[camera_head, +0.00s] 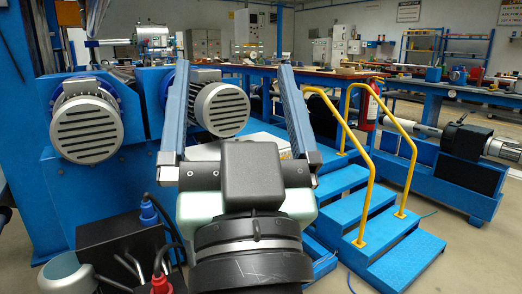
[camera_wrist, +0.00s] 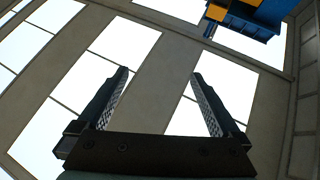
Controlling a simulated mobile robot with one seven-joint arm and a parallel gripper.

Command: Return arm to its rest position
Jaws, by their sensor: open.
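My gripper (camera_head: 232,72) stands in the middle of the head view, raised with its two long fingers wide apart. Nothing is between them. In the wrist view my gripper (camera_wrist: 158,75) shows both ridged fingers apart and empty. Behind them are bright ceiling panels (camera_wrist: 120,40), so the wrist camera faces up. My wrist and the dark gripper body fill the lower middle of the head view and hide part of the floor and machine behind.
A blue machine with two grey motors (camera_head: 87,128) (camera_head: 221,108) stands close at the left. Blue steps (camera_head: 360,215) with yellow handrails (camera_head: 402,150) are at the right. A red extinguisher (camera_head: 369,105) and blue workbench (camera_head: 430,90) stand behind. Open floor (camera_head: 470,260) shows at lower right.

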